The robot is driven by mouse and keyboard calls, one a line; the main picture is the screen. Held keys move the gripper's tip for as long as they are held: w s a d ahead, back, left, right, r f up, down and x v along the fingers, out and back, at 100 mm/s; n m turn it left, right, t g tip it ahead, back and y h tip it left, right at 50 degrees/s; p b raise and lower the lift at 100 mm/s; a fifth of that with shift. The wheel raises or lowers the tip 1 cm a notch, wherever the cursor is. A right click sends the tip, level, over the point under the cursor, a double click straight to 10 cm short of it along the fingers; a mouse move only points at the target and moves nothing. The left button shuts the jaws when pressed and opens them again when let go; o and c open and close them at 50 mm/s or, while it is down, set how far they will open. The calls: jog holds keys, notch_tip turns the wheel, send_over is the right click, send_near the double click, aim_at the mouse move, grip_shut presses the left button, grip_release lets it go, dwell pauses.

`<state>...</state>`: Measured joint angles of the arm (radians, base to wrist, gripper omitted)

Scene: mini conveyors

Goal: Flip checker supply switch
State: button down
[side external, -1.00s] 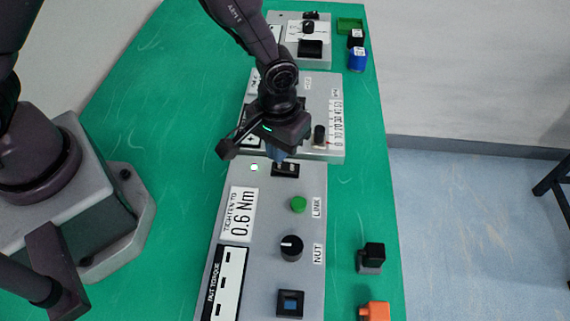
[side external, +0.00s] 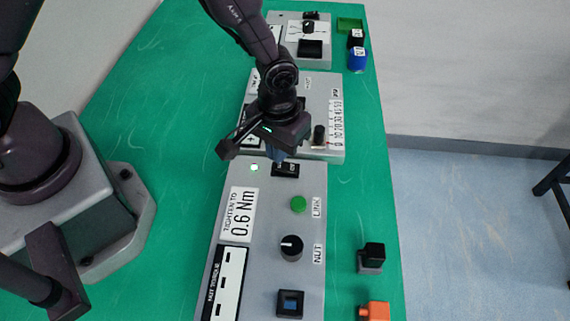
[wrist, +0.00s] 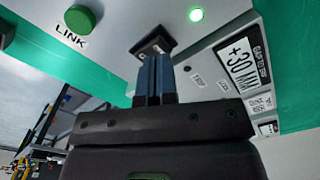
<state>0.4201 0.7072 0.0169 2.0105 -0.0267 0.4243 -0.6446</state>
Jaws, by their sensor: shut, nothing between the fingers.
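A black rocker switch (side external: 285,170) sits at the far end of the grey panel (side external: 268,212). I cannot read a label naming it as the checker supply. My gripper (side external: 280,156) is right above it, with blue fingers pointing down. In the wrist view the shut fingers (wrist: 155,62) reach the black switch (wrist: 152,42) and hide part of it. Nothing is held. Whether the tips touch the rocker is hard to tell.
The same panel bears a green LINK button (side external: 298,205), a black NUT knob (side external: 291,247) and a blue-centred square socket (side external: 290,303). Another grey panel (side external: 332,92) stands beyond. Black (side external: 371,257) and orange (side external: 374,312) blocks lie on the green table (side external: 190,95).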

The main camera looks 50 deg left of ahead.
jog(key=shift+f, duration=1.25)
dwell(0.4)
jog(key=shift+r, duration=3.5)
